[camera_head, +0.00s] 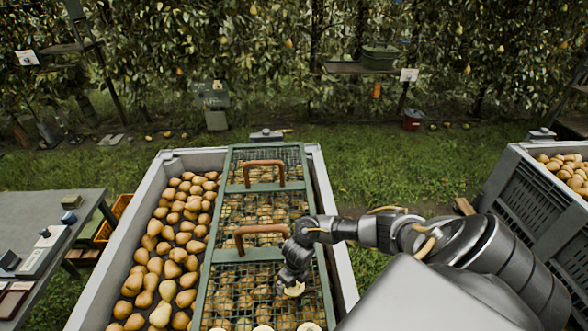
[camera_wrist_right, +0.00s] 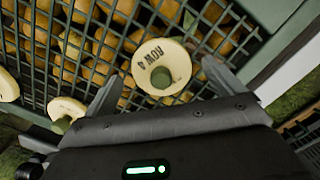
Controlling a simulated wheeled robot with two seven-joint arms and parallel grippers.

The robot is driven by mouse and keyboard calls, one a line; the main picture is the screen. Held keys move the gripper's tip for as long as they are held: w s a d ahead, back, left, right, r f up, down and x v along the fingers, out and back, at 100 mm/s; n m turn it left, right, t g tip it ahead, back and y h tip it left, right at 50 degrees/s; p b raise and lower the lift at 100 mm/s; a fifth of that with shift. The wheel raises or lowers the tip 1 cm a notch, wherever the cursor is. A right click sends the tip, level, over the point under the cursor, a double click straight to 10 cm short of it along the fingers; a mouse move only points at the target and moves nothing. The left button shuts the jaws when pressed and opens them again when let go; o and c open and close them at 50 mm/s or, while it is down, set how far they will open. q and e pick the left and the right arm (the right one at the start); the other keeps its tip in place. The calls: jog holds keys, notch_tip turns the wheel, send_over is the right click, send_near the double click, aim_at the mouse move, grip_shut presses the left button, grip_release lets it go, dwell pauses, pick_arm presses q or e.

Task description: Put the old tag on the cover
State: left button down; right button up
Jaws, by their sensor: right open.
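The green mesh cover (camera_head: 209,262) lies over the right part of a pear bin. A cream round tag marked "ROW 4" (camera_wrist_right: 150,52) shows over the mesh in the right wrist view, with a greenish centre. It also shows below my gripper in the head view (camera_head: 294,290). My right gripper (camera_wrist_right: 165,78) is open, its two fingers apart on either side of this tag. Whether they touch it I cannot tell. Another cream tag (camera_wrist_right: 66,106) lies lower left in the wrist view, and part of one more (camera_wrist_right: 6,86) is at the left edge. My left gripper is out of view.
The grey bin (camera_head: 333,240) has loose pears (camera_head: 165,250) uncovered on its left side. Two brown handles (camera_head: 262,230) stand up from the cover. A table (camera_head: 50,225) with small items is at left. Another bin (camera_head: 520,195) stands at right. Grass lies behind.

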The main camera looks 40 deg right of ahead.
aim_at(296, 287)
notch_tip(296, 287, up, 11)
jog(key=s+p, duration=0.1)
jog(key=shift+s, duration=0.15)
dwell(0.6)
